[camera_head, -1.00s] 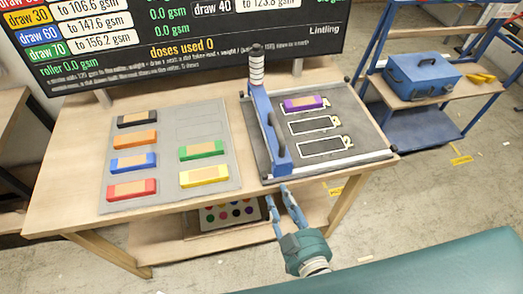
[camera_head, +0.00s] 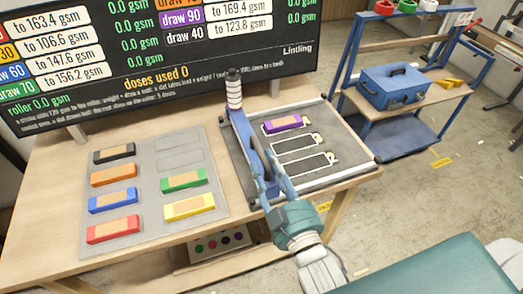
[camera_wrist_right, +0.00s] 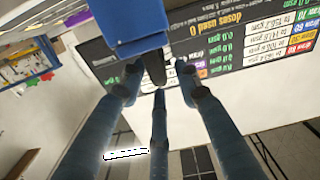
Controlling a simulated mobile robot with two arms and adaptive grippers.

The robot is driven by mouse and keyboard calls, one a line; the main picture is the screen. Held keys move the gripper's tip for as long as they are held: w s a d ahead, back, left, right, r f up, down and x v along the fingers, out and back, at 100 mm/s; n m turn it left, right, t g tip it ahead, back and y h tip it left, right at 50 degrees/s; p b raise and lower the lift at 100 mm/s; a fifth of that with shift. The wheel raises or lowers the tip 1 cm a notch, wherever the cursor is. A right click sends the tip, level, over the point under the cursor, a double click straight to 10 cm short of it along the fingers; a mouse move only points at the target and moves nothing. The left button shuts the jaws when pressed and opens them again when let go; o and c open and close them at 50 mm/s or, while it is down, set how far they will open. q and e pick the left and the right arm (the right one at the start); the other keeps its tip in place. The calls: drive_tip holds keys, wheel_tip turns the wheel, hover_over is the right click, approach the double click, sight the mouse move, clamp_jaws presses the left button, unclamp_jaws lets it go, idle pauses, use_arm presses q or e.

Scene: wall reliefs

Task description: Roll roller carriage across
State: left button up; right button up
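The roller carriage (camera_head: 241,130) is a blue bar with a dark handle and a black-and-white striped post at its far end. It lies across the left side of the flat frame (camera_head: 335,168) on the table. My right gripper (camera_head: 268,168) is at the near end of the carriage, by its handle. In the right wrist view, the dark handle (camera_wrist_right: 153,68) hangs from a blue block between my spread fingers (camera_wrist_right: 158,80), with gaps on both sides. The purple-marked weight (camera_head: 283,124) lies on the top outlined slot. Two lower slots look empty. My left gripper is out of view.
A grey mat (camera_head: 150,165) left of the frame holds several coloured weights. A screen (camera_head: 160,60) stands behind the table and reads doses used 0. A blue toolbox (camera_head: 393,88) sits on a shelf at right. The frame right of the carriage is mostly clear.

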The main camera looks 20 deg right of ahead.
drive_tip(key=w, duration=0.4)
drive_tip(key=shift+w+p, duration=0.3)
drive_tip(key=shift+p, duration=0.05)
drive_tip(key=shift+f, duration=0.1)
drive_tip(key=shift+w, duration=0.1)
clamp_jaws()
